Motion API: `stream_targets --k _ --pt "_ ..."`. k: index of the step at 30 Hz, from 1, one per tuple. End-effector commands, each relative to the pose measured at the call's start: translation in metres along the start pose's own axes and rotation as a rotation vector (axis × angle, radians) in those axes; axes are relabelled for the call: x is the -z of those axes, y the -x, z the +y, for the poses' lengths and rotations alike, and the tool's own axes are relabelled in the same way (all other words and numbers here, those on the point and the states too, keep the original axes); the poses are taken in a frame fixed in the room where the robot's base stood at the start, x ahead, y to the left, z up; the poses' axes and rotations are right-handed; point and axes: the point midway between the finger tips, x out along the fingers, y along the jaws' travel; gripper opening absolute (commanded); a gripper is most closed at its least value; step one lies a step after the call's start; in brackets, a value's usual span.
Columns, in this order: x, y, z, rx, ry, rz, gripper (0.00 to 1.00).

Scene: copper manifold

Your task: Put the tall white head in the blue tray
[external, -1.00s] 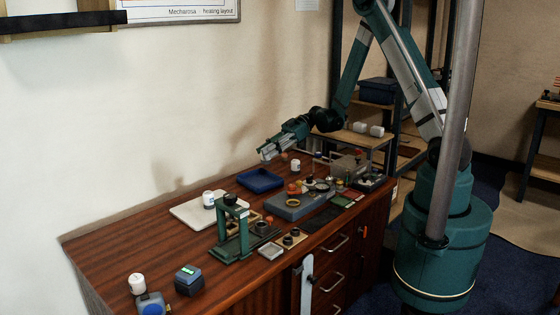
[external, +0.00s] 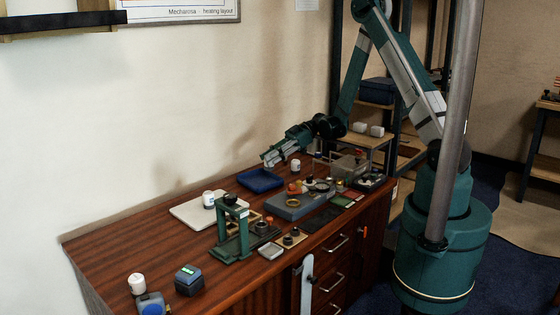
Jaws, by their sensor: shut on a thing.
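My gripper (external: 270,160) is above the back of the wooden bench, just above and behind the blue tray (external: 263,186). It is shut on a pale thing that blends with the fingers; I cannot tell its full shape. The shallow blue tray lies on the bench and looks empty. A small white head (external: 296,165) stands right of the gripper, apart from it. Another white piece (external: 208,199) stands on the pale board, and a third (external: 137,283) stands at the front left. I cannot tell which is the tall one.
A green frame stand (external: 233,228) rises in front of the pale board (external: 187,214). A grey tray (external: 288,211) with small parts lies right of the blue tray. The left middle of the bench is clear.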

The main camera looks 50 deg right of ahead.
Motion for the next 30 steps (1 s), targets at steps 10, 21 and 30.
stream_targets --k 10,21,30 --pt "-0.026 -0.011 0.0 0.0 0.0 0.0 0.13" --pt "-0.028 -0.012 0.0 0.0 0.0 0.0 0.13" --pt "-0.053 -0.022 0.0 0.0 0.0 0.0 0.13"
